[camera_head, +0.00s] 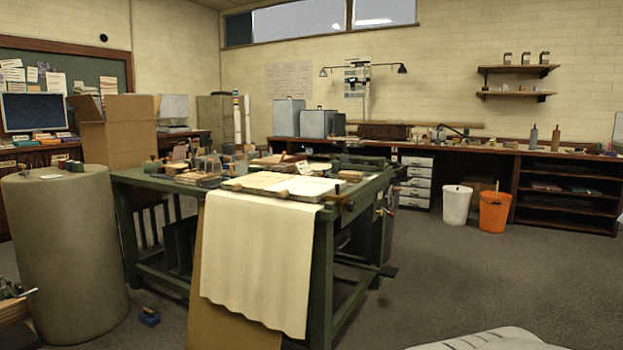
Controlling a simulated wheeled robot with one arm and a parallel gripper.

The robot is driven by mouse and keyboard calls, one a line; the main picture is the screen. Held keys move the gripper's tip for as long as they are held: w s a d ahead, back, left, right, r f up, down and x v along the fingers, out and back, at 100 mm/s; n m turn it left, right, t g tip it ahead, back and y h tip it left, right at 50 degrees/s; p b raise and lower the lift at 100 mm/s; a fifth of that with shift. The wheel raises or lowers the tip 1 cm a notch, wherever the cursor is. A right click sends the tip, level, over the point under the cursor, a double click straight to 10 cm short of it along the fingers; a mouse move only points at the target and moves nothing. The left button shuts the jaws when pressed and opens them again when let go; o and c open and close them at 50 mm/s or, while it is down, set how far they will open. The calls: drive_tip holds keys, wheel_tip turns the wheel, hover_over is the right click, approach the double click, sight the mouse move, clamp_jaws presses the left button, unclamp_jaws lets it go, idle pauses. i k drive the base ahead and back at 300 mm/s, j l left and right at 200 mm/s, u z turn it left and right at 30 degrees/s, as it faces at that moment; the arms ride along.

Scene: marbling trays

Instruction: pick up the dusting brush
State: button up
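I cannot pick out a dusting brush for certain in the head view. Many small items crowd the green worktable (322,262) in the middle, too small to tell apart. More small tools stand on the long dark bench at the back. At the lower left edge, a partly cut-off wooden surface (12,312) carries small dark items and a thin pale stick (28,293); I cannot tell what they are. My gripper is not in view.
A cream cloth (258,265) hangs over the worktable's front. A white bin (456,205) and an orange bucket (494,212) stand by the back bench.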

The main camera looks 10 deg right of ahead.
sight(349, 177)
drive_tip(key=i+l+z, duration=0.4)
drive_tip(key=i, duration=0.25)
drive_tip(key=i+l+z, duration=0.15)
drive_tip(key=i, duration=0.45)
drive_tip(key=i+l+z, duration=0.1)
drive_tip(key=i+l, duration=0.2)
drive_tip(key=i, duration=0.35)
drive_tip(key=i+l+z, duration=0.15)
drive_tip(key=i, duration=0.5)
